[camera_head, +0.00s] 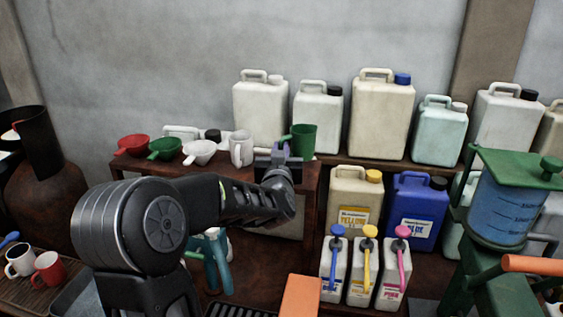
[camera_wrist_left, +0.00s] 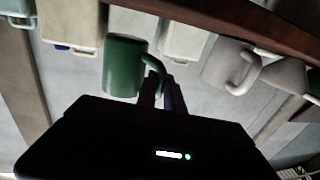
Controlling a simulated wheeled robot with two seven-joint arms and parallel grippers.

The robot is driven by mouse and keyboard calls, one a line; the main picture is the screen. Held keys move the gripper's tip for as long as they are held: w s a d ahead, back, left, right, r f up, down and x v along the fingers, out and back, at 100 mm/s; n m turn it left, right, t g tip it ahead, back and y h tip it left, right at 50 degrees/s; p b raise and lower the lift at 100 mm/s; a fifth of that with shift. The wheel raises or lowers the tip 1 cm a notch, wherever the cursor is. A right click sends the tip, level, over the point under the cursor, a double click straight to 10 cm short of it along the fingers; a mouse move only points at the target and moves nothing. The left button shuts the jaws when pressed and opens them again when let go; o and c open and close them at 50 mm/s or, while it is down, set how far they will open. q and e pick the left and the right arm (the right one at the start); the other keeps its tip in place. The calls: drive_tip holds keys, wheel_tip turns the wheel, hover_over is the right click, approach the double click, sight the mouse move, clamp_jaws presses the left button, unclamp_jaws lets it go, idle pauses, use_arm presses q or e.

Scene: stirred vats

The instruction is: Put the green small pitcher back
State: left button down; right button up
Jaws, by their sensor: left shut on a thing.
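The green small pitcher (camera_head: 304,140) is upright at the right end of the small wooden shelf, beside the white pitcher (camera_head: 241,148). My left gripper (camera_head: 282,152) is at its left side, partly hidden by my own arm. In the left wrist view, which is upside down, the green pitcher (camera_wrist_left: 124,66) has its handle between the fingers of my left gripper (camera_wrist_left: 163,88), shut on it. The white pitcher (camera_wrist_left: 222,64) shows apart from it there. I cannot tell whether the green pitcher's base touches the shelf. My right gripper is not in view.
Red (camera_head: 132,145), green (camera_head: 164,148) and white (camera_head: 199,152) scoops stand along the small shelf (camera_head: 310,183). Several large canisters (camera_head: 381,115) stand behind and to the right. Three pump bottles (camera_head: 364,270) stand lower right, near a green stand with a blue vessel (camera_head: 497,208).

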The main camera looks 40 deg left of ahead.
use_arm(q)
wheel_tip(320, 180, down, 4)
drive_tip(key=shift+r, duration=0.25)
drive_tip(key=shift+f, duration=0.1)
drive_tip(key=shift+f, duration=0.15)
drive_tip(key=c, duration=1.5)
unclamp_jaws()
drive_tip(key=shift+o, duration=0.2)
drive_tip(key=b+v, duration=0.2)
drive_tip(key=v, duration=1)
drive_tip(key=shift+r, duration=0.2)
